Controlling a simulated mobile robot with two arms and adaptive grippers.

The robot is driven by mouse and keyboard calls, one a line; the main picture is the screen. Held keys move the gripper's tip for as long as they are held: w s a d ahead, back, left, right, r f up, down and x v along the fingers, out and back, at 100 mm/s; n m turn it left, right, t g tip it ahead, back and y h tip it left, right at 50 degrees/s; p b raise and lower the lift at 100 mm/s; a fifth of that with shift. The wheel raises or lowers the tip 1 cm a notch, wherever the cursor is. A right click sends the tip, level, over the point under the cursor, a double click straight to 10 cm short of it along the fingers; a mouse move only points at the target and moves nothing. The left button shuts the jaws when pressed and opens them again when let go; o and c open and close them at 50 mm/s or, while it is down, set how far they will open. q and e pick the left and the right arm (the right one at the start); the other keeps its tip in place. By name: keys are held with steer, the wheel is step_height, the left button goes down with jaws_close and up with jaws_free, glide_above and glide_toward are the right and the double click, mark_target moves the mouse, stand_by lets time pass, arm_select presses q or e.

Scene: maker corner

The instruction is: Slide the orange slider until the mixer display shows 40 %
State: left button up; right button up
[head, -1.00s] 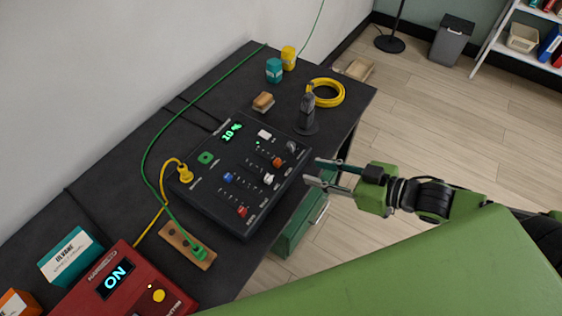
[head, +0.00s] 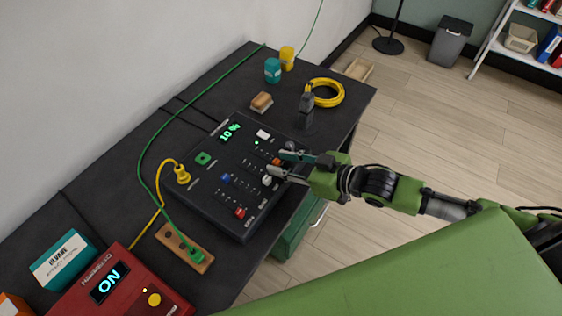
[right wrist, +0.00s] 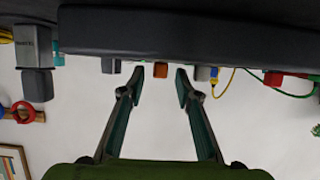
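The dark mixer (head: 215,195) lies on the bench, and its green display (head: 230,131) reads 10 %. The orange slider (head: 277,161) is on the mixer's right side, partly hidden by my right gripper (head: 279,162). That gripper is open, with its fingertips over the mixer near the slider. In the right wrist view the fingers (right wrist: 159,82) stand apart, with a small knob, seemingly the orange slider (right wrist: 160,70), between and beyond their tips. Contact cannot be told. My left gripper is not in view.
A white slider (head: 267,181) sits close to the gripper's lower finger; a blue slider (head: 227,178) and red slider (head: 240,212) are farther off. The red box (head: 125,290) is at the lower left.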

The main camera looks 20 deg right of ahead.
mark_target(273, 159)
steer(key=shift+w+a+f, duration=0.2)
steer(key=shift+w+a, duration=0.1)
steer(key=shift+w, duration=0.05)
jaws_close()
steer(key=shift+w+a, duration=0.75)
steer(key=shift+w, duration=0.25)
jaws_free()
steer(key=v, duration=1.2)
steer(key=shift+r, duration=0.1)
